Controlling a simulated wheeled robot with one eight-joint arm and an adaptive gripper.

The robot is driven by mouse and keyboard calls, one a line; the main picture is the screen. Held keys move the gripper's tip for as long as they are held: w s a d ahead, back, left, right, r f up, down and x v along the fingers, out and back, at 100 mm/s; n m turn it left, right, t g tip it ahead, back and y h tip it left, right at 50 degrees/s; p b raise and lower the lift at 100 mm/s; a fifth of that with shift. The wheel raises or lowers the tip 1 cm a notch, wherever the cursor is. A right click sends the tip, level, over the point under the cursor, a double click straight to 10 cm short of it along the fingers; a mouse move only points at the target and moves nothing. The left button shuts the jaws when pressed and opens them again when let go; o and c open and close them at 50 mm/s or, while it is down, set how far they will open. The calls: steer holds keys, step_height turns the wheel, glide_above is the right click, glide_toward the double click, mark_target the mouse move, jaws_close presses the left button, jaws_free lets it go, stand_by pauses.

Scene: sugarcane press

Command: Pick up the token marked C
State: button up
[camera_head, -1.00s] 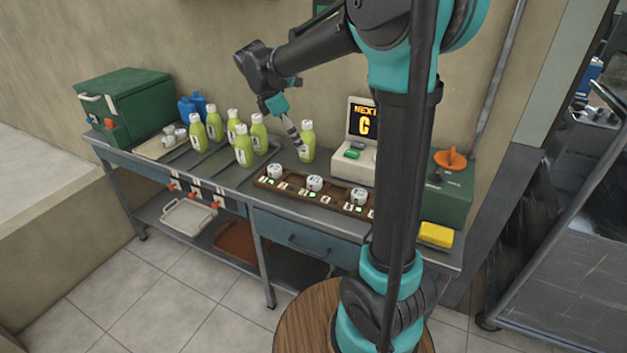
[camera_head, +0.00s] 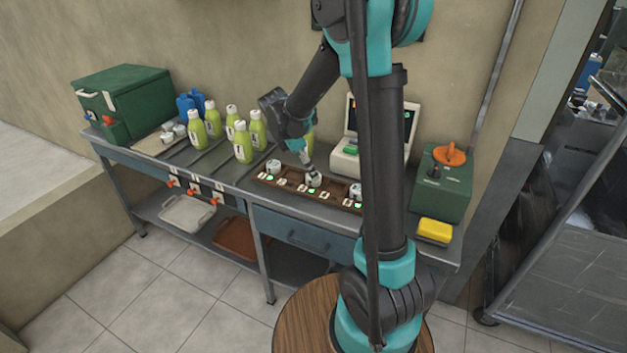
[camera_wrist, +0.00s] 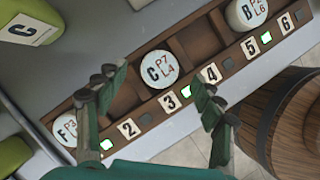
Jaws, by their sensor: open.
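In the head view my gripper (camera_head: 308,168) is just above that token. Whether a finger touches it I cannot tell.
A token marked F (camera_wrist: 66,131) and one marked B (camera_wrist: 246,13) sit in the tray on either side. Green bottles (camera_head: 243,142) stand left of the tray. A screen terminal (camera_head: 346,160) stands behind it. A yellow sponge (camera_head: 435,231) lies at the right.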

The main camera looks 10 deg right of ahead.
steer(key=shift+x, duration=1.45)
steer(key=shift+c, duration=0.4)
steer(key=shift+a, duration=0.1)
steer(key=c, duration=1.1)
